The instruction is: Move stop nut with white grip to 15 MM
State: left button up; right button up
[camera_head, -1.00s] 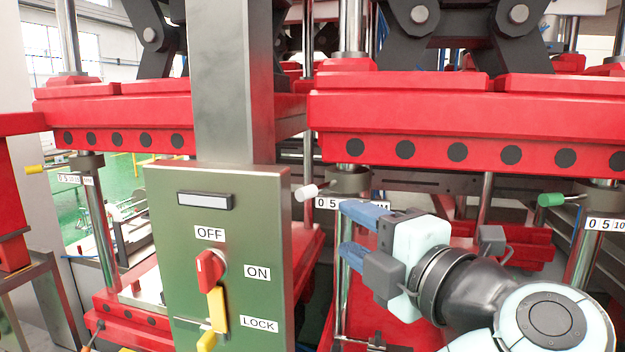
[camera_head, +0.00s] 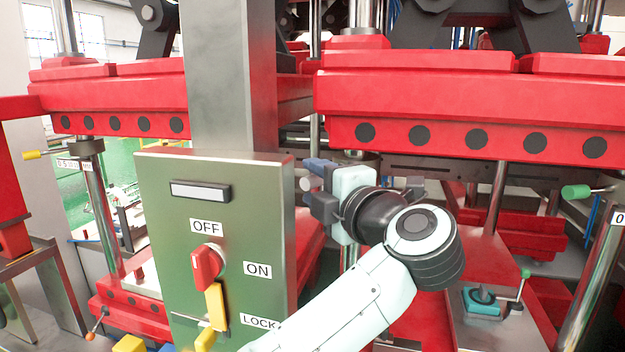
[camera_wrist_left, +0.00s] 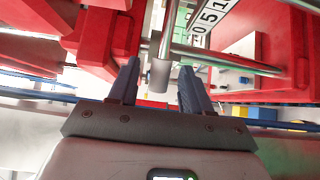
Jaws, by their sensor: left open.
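The stop nut's white grip (camera_head: 308,184) is a small cylinder beside the control box edge, in the head view. It looks grey in the left wrist view (camera_wrist_left: 159,76), where it lies between my blue fingertips with gaps on both sides. The dark nut collar (camera_head: 359,157) on the post is mostly hidden behind my gripper. My left gripper (camera_head: 314,184) is open around the grip. The scale label (camera_wrist_left: 210,16) shows 0, 5 and the start of another number in the wrist view; my gripper hides it in the head view. My right gripper is not in view.
The green control box (camera_head: 215,255) with its red switch (camera_head: 206,265) stands close left of my gripper. The red press beam (camera_head: 450,115) hangs just above. Other posts carry a green grip (camera_head: 576,192) at right and a yellow grip (camera_head: 33,155) at left.

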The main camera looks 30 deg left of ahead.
pick_arm(q)
jog(key=shift+x, duration=0.85)
grip_shut()
